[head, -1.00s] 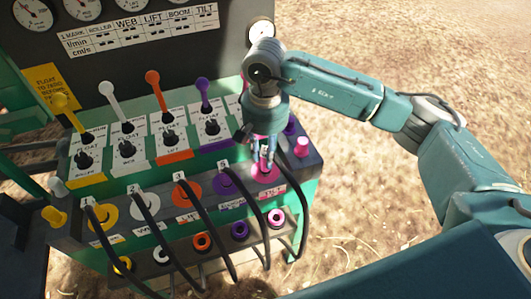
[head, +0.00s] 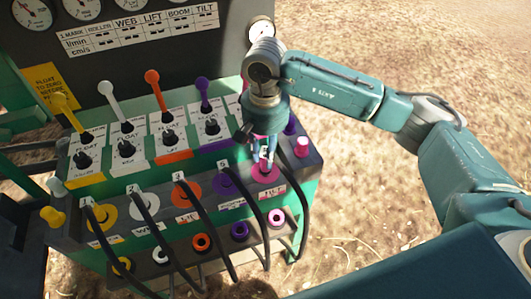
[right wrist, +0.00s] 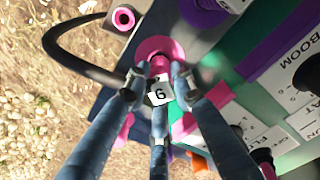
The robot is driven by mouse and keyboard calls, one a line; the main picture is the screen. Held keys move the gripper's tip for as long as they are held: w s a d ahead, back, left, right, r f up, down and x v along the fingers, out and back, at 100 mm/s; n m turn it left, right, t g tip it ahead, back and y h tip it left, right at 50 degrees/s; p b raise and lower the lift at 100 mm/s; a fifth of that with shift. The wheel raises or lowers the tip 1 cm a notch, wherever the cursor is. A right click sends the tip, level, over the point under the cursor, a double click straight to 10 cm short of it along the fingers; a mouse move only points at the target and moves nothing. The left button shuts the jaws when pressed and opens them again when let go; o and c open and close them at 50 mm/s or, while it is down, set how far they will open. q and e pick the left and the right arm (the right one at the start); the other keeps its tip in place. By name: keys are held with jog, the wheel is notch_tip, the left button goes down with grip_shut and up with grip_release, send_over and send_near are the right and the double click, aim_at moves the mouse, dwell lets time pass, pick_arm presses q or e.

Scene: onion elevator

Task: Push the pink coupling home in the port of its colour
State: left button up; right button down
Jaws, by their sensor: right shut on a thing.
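My right gripper (head: 264,158) points down at the pink port (head: 267,173), at the right end of the upper port row. In the right wrist view its fingers (right wrist: 158,88) are closed around the pink coupling (right wrist: 158,66), which carries a white number tag. The coupling's front end is at the pink port (right wrist: 175,46), in line with it as far as I can see. The fingers hide part of the coupling, and I cannot tell how deep it sits. A black hose bends away from the coupling. My left gripper is not in view.
Yellow, white, orange and purple couplings with black hoses fill the other ports to the left. A lower row holds coloured rings, with a pink ring (head: 276,218) at the right. Coloured levers (head: 152,78) stand behind. A pink knob (head: 302,147) is close on the right.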

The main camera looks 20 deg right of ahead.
jog(key=shift+f+b, duration=0.5)
jog(key=shift+b, duration=0.75)
dwell(3.0)
jog(key=c, duration=1)
grip_release()
jog(key=shift+r, duration=0.15)
jog(key=shift+r+p, duration=1.4)
jog(key=shift+r, duration=2.05)
